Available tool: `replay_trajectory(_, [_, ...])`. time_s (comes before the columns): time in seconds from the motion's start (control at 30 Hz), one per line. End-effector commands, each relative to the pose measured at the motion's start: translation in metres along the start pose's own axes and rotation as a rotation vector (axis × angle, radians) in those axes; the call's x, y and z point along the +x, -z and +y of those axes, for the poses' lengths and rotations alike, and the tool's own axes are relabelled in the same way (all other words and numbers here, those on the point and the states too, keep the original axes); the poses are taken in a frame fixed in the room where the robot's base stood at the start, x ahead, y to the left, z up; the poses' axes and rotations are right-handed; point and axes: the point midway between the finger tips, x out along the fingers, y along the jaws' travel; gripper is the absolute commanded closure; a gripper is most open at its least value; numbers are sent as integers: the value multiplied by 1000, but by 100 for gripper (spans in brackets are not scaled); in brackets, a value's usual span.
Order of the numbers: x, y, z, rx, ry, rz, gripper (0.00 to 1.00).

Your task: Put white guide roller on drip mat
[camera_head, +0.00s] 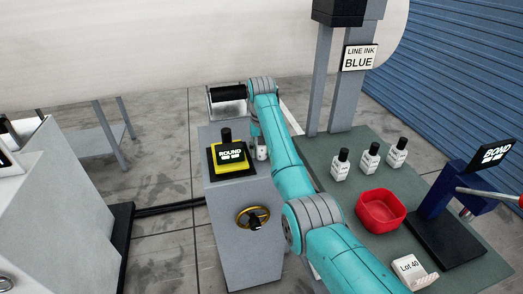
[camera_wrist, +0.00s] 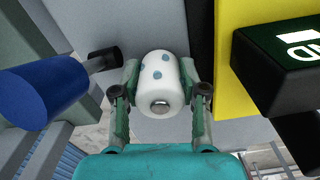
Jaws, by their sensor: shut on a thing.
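The white guide roller (camera_wrist: 161,72) has a few blue spots and a grey end hub. It sits between both fingers of my gripper (camera_wrist: 160,92), which is shut on it in the wrist view. In the head view my gripper (camera_head: 261,148) is low beside the yellow ROUND unit, at the right edge of the grey cabinet. The arm hides much of it, and only a small white part of the roller shows. I cannot pick out the drip mat with certainty in either view.
The yellow ROUND unit (camera_head: 230,157) is on the grey cabinet (camera_head: 240,215), with a yellow handwheel (camera_head: 252,218) on its front. A green bench (camera_head: 330,193) at right holds several bottles, a red bin (camera_head: 381,209) and a BOND press (camera_head: 450,215). A blue cylinder (camera_wrist: 42,92) is close left.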

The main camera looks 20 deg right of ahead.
Motion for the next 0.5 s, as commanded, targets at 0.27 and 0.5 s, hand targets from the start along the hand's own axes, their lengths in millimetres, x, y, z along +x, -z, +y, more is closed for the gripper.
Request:
replay_trajectory(0.27, [2,0,0,0,0,-1,40])
replay_trajectory(0.5, [2,0,0,0,0,-1,32])
